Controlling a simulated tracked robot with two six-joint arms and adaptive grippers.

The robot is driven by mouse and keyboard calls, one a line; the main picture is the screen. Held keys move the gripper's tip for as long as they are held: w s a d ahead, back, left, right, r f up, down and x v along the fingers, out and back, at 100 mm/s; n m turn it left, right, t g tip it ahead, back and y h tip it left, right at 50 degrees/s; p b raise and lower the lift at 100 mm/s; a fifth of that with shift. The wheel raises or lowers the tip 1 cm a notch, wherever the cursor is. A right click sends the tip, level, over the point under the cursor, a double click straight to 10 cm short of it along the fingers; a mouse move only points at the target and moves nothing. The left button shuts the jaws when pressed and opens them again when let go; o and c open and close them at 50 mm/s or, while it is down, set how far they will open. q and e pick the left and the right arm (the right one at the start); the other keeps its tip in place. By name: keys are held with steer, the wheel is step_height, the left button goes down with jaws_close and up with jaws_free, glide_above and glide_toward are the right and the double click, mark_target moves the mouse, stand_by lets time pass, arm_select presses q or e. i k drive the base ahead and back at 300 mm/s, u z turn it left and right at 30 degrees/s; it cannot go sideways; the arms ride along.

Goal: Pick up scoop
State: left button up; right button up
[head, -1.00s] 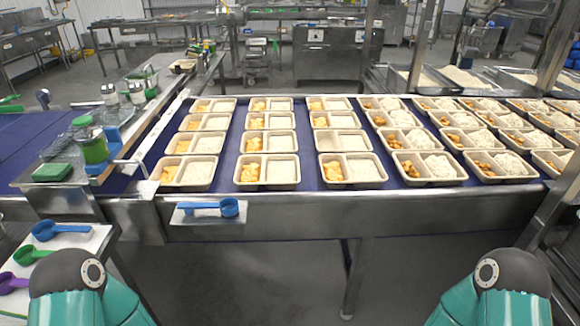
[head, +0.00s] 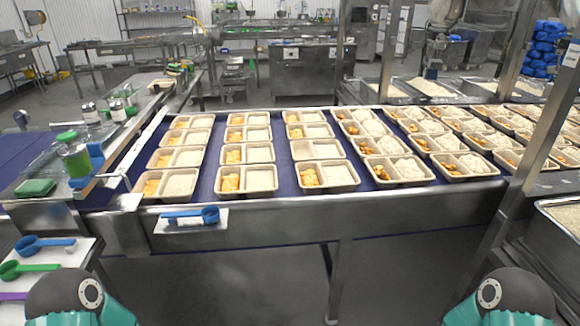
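A blue scoop (head: 209,215) lies on a small metal shelf at the front edge of the conveyor, its handle pointing left. Another blue scoop (head: 28,245), a green scoop (head: 10,269) and a partly hidden purple scoop (head: 14,296) lie on a white board at the lower left. My two arms show only as rounded teal and dark links at the bottom left and bottom right corners. Neither gripper is in view.
Rows of two-compartment trays (head: 247,192) with orange pieces and rice cover the blue belt. A metal pan of rice (head: 568,222) stands at the right. A green-lidded jar (head: 73,155) and green sponge (head: 35,187) stand at left. Floor below the conveyor is clear.

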mark_target(10, 270)
steer(key=i, duration=0.85)
steer(key=u, duration=0.05)
